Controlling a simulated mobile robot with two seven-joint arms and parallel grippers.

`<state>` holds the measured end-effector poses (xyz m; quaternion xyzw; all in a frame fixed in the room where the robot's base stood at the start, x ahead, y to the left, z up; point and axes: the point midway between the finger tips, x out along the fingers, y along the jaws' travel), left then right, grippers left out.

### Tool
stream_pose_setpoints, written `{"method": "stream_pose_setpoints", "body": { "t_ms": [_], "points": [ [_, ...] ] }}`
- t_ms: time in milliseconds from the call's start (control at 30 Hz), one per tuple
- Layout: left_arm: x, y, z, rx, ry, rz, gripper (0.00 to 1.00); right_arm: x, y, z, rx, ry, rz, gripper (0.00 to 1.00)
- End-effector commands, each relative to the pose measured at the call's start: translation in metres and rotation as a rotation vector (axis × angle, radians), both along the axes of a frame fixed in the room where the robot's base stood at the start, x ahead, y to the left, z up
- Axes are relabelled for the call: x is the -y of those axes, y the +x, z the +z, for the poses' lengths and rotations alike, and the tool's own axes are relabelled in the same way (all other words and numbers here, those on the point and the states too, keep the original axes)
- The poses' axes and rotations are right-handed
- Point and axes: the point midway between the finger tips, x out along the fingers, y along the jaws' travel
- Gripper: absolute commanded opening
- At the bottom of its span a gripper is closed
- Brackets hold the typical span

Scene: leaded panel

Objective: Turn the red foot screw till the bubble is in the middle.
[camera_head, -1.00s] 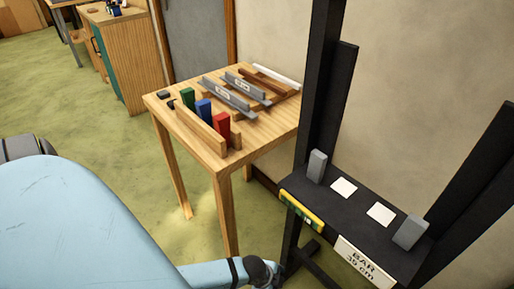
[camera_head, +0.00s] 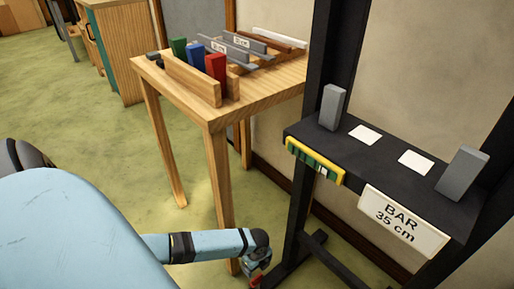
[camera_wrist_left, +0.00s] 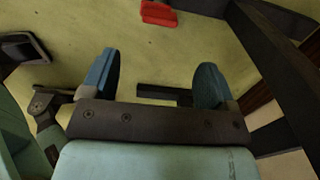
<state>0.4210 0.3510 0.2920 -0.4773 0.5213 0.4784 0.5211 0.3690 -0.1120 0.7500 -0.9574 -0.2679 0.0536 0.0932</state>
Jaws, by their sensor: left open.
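A yellow and green level (camera_head: 315,163) is fixed along the front edge of the black shelf; a pale spot, perhaps its bubble, shows toward its right end. A red piece, perhaps the red foot screw (camera_wrist_left: 158,13), shows low over the floor at the top of the left wrist view; I cannot tell what it is attached to. My left gripper (camera_head: 257,274) is low beside the black stand in the head view. Its blue fingers show apart and empty in the wrist view (camera_wrist_left: 153,84). The red piece is beyond the fingers. My right gripper is not in view.
The black stand (camera_head: 312,215) has a shelf with two grey blocks, two white squares and a "BAR 35 cm" label (camera_head: 405,222). A wooden table (camera_head: 195,112) stands left of it, with coloured blocks and grey bars. The green floor at left is open.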

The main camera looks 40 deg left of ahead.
Motion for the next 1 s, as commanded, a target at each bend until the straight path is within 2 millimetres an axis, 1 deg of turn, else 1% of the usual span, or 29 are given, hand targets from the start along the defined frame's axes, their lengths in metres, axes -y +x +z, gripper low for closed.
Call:
{"method": "stream_pose_setpoints", "body": {
  "t_ms": [33,133,300,400,500,700,967,1000],
  "points": [
    [0.001,0.000,-0.017,-0.001,-0.001,0.001,0.81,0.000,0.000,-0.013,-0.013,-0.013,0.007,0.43],
    [0.001,0.000,-0.040,-0.001,-0.001,0.002,0.81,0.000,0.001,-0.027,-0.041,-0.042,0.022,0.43],
    [0.000,0.000,-0.076,0.000,-0.001,0.002,0.81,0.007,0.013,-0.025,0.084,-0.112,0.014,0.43],
    [0.001,0.000,-0.092,0.001,-0.001,0.002,0.81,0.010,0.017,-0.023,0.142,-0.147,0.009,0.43],
    [0.000,0.000,-0.104,0.001,0.000,0.002,0.81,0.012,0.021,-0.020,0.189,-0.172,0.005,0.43],
    [0.000,0.000,-0.113,0.002,-0.001,0.000,0.81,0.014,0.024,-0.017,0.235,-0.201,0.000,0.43],
    [0.000,0.000,-0.113,0.002,-0.001,0.001,0.81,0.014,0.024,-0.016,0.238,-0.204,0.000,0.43],
    [0.000,0.000,-0.113,0.002,-0.001,0.001,0.74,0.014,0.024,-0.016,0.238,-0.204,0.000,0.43]
  ]
}}
